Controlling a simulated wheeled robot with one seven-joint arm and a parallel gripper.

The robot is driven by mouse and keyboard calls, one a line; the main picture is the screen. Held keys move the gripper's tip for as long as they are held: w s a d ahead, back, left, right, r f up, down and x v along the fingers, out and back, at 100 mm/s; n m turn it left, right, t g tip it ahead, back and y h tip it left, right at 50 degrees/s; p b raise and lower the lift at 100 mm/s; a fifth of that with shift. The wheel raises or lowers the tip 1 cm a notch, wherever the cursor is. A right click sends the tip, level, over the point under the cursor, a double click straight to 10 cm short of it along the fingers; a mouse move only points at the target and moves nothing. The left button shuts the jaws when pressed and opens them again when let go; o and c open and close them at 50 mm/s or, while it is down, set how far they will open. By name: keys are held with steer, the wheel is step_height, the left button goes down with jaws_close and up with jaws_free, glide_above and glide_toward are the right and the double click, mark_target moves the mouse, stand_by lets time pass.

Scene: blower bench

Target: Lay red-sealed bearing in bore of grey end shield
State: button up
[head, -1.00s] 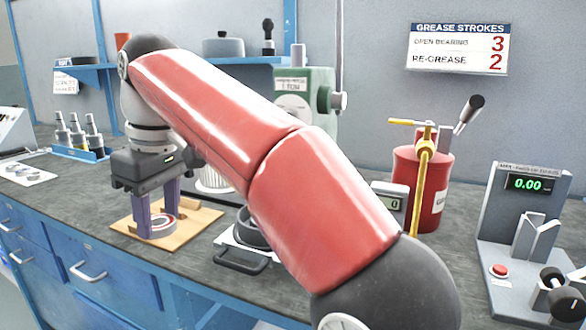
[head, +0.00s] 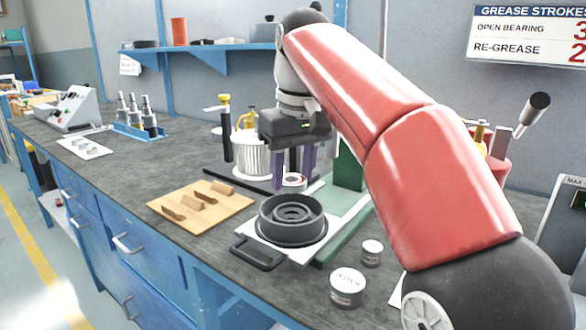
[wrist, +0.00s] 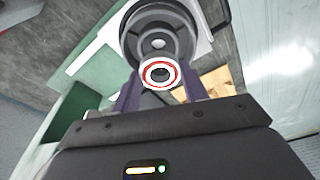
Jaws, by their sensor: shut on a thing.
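The red-sealed bearing (head: 293,181) is a small ring with a red band, held between the purple fingers of my gripper (head: 292,174). In the wrist view the bearing (wrist: 160,74) shows its red seal and dark centre hole, between my fingertips (wrist: 155,85). The grey end shield (head: 291,218) is a dark round housing with a stepped bore, lying open side up on a white plate. My gripper is shut on the bearing, behind the end shield in the head view and apart from it. In the wrist view the end shield (wrist: 160,38) lies just beyond the bearing.
A wooden board (head: 201,206) with several brown blocks lies left of the end shield. Two small tins (head: 347,286) stand at front right. A white ribbed cylinder (head: 251,157) and a green press base (head: 343,213) are close to my gripper. A black handle (head: 256,253) sticks out in front.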

mark_target(291, 214)
steer(key=shift+f+b, duration=1.6)
steer(key=shift+f, duration=0.7)
steer(key=shift+f, duration=0.25)
steer(key=o, duration=1.1)
steer(key=r+p, duration=0.1)
steer(key=r, duration=0.1)
steer(key=r+p, duration=0.1)
steer(key=r, duration=0.2)
steer(key=s+r+p, duration=0.1)
steer(key=r, duration=0.1)
steer(key=shift+d+r, duration=0.25)
steer(key=shift+r, duration=0.1)
